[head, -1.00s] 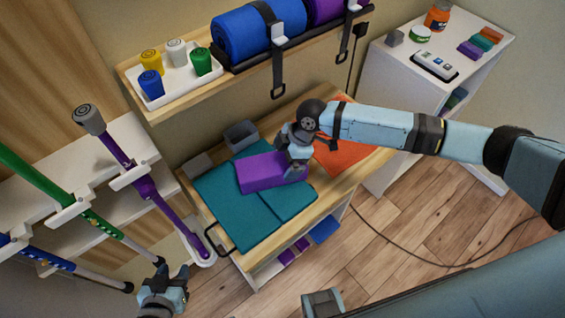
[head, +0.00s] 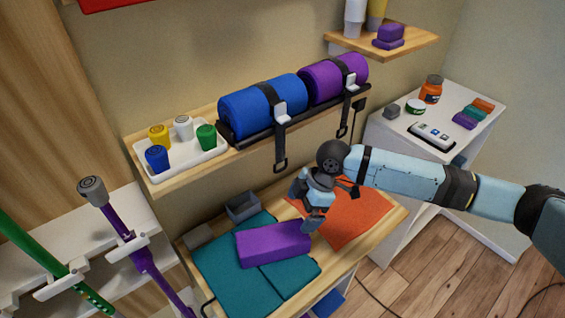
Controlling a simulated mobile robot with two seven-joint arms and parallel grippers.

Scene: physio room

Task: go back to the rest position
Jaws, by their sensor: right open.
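My right gripper (head: 308,220) is open and empty. It hangs above the wooden bench top, just right of a purple block (head: 273,244). The block lies on a folded teal mat (head: 223,277) on the bench. The fingers look close to the block's right end, and I cannot tell whether they touch it. My left gripper is out of the picture.
An orange cloth (head: 357,222) and a grey open box (head: 242,207) lie on the bench. A wall shelf (head: 178,180) above holds a white tray of cups and strapped blue and purple rolls. A white cabinet (head: 383,137) stands right. Crutches hang at left.

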